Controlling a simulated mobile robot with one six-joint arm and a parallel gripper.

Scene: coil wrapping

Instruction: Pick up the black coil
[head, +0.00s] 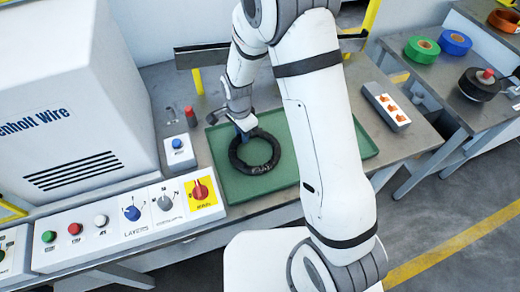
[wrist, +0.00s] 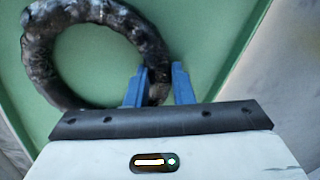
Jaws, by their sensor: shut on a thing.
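The black coil (head: 272,165) is a thick dark ring over the green tray (head: 230,184) in the head view. In the wrist view the coil (wrist: 42,62) fills the upper left, with the green tray surface (wrist: 95,60) showing through its middle. My gripper (head: 243,136) is at the coil's upper left rim in the head view. In the wrist view its two blue fingers (wrist: 159,88) stand on either side of the ring, shut on it. I cannot tell whether the coil touches the tray.
A white machine (head: 75,110) and a control panel (head: 130,222) with knobs stand at the left. A small box with a blue button (head: 180,152) is left of the tray. A switch box (head: 386,106) is right. Green (head: 422,49) and blue (head: 454,43) rolls sit on another table.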

